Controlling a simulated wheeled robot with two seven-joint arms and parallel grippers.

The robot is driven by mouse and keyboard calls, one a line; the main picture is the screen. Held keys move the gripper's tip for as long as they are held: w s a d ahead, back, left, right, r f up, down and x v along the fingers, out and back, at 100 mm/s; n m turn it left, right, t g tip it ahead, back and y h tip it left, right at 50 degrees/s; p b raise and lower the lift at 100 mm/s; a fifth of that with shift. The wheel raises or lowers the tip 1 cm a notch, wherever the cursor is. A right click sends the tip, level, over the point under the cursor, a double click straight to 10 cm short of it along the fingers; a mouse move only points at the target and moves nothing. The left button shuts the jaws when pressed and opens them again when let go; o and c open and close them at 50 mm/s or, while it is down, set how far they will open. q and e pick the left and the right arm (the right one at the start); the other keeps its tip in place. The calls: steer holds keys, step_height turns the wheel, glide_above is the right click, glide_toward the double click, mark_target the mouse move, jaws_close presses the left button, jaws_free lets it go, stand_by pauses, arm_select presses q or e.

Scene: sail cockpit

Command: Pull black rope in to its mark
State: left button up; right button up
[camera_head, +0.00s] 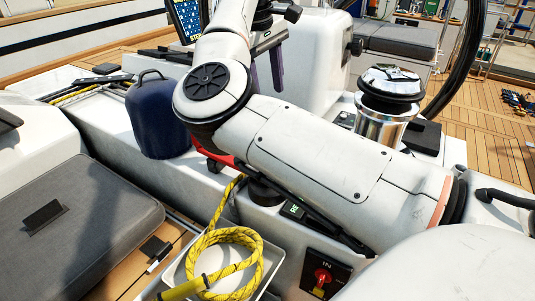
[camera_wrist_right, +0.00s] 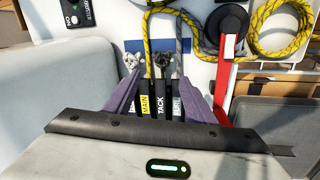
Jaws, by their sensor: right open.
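My right gripper (camera_head: 265,76) shows in the head view at top centre, its two purple fingers pointing down and apart. In the right wrist view the right gripper (camera_wrist_right: 161,82) is open, with dark levers labelled MAIN, TACK and one partly hidden label (camera_wrist_right: 161,104) showing between and below its fingers. A dark knotted piece (camera_wrist_right: 165,62) and a pale grey knot (camera_wrist_right: 131,60) lie just beyond the fingertips. A dark grey rope (camera_wrist_right: 182,38) runs up beside a yellow rope (camera_wrist_right: 147,38). I cannot tell which dark piece is the black rope, and no mark on it is visible. My left gripper is not in view.
A yellow rope coil (camera_head: 236,262) lies in a white tray (camera_head: 270,272) at bottom centre. A chrome winch (camera_head: 380,128) stands right of my arm. A red lever (camera_wrist_right: 226,85) is right of the fingers.

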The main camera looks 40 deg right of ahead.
steer(key=f+b, duration=0.1)
steer(key=f, duration=0.3)
steer(key=d+f+b, duration=0.1)
steer(key=f+b, duration=0.1)
steer(key=f, duration=0.3)
steer(key=d+f+b, duration=0.1)
steer(key=f, duration=0.4)
steer(key=shift+w, duration=0.1)
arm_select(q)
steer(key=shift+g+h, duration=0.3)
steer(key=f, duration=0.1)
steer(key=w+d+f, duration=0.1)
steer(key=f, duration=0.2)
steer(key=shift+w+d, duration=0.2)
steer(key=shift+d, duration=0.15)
